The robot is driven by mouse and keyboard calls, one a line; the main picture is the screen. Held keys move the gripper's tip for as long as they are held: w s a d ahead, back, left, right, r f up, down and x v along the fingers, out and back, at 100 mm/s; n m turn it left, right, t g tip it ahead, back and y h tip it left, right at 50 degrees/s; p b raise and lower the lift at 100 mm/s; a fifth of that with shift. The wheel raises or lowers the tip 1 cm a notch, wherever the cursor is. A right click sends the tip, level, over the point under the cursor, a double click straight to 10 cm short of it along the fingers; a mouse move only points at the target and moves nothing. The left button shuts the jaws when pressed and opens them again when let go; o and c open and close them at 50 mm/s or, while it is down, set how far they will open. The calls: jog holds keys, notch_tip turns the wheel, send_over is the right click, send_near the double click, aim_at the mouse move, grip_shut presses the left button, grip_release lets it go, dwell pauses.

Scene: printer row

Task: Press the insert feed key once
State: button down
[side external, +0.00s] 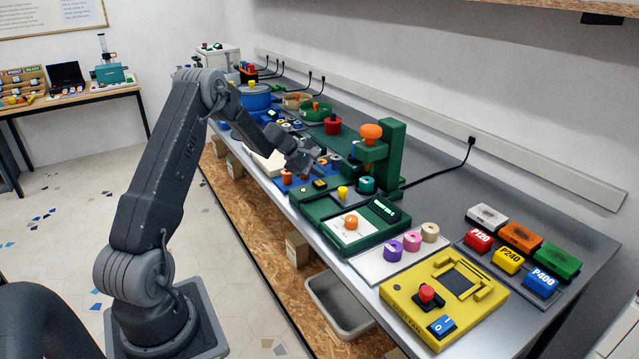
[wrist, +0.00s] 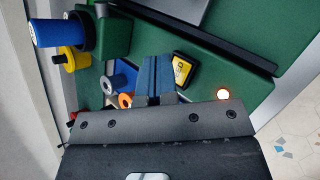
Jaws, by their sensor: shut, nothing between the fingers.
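My gripper (side external: 312,165) is shut and empty, held above the green machine (side external: 335,207) in the middle of the bench. In the wrist view its two blue-grey fingers (wrist: 155,62) are together. A black key with a yellow face (wrist: 193,70) is on the green body just right of the fingers; it also shows in the side view (side external: 320,184), a little below the gripper. An orange round button (side external: 350,222) sits on a pale plate at the machine's front. A small dark display (side external: 383,208) is beside it. No label readable here settles which is the insert feed key.
A green post with an orange knob (side external: 371,131) rises close right of my gripper. A yellow machine (side external: 443,294) and coloured blocks (side external: 508,260) are at the near end. A glowing round lamp (wrist: 223,93) and a blue cylinder (wrist: 57,33) show in the wrist view.

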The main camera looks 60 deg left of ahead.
aim_at(319, 184)
jog(key=shift+f, duration=0.4)
jog(key=shift+f, duration=0.4)
dwell(0.6)
jog(key=shift+r, duration=0.8)
jog(key=shift+r, duration=0.1)
jog(key=shift+r, duration=2.45)
jog(key=shift+d, duration=0.1)
